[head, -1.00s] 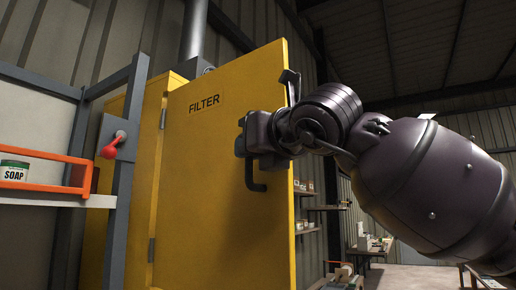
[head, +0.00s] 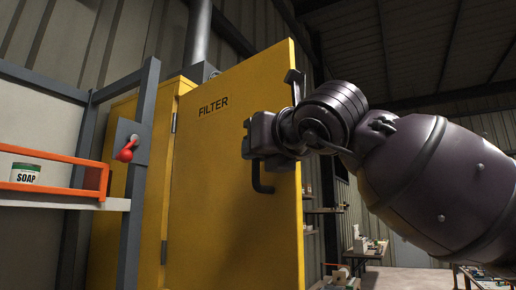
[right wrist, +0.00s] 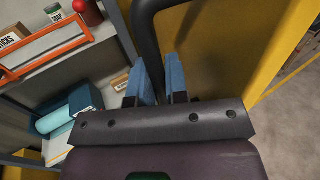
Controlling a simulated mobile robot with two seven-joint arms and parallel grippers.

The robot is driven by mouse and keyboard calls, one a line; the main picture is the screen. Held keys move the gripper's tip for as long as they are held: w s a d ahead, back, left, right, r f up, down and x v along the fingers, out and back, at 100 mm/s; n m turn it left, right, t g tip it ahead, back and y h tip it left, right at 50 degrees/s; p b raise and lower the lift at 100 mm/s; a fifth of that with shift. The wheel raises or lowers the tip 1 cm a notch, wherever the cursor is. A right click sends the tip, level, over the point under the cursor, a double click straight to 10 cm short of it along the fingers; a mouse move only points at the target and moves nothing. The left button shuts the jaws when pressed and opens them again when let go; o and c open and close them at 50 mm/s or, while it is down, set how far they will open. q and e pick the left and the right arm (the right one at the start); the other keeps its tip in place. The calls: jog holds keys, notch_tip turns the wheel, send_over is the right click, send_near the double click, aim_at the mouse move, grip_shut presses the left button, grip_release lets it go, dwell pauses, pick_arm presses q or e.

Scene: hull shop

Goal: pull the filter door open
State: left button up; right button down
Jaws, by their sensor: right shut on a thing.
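The yellow filter door (head: 225,190), marked FILTER, hangs on hinges along its left side. Its right edge stands out toward me, away from the cabinet (head: 150,170), so it looks partly open. My right gripper (head: 252,138) is at the dark bar handle (head: 262,187) near the door's right edge and hides its middle. In the right wrist view the blue-padded fingers of my right gripper (right wrist: 162,80) are closed around the handle (right wrist: 144,28). The door (right wrist: 225,45) lies to the right there. My left gripper is not in view.
A grey-framed shelf (head: 60,200) with an orange rail (head: 50,157) and a soap can (head: 26,173) stands left of the cabinet. A red lever (head: 126,152) sits on its post. Shelves and benches lie behind at the right, with bare floor.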

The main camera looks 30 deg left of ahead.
jog(key=shift+r, duration=0.1)
jog(key=c, duration=1.1)
grip_release()
jog(key=shift+c, duration=0.2)
jog(key=b+v, duration=0.1)
jog(key=v, duration=0.9)
jog(key=shift+s+d, duration=0.3)
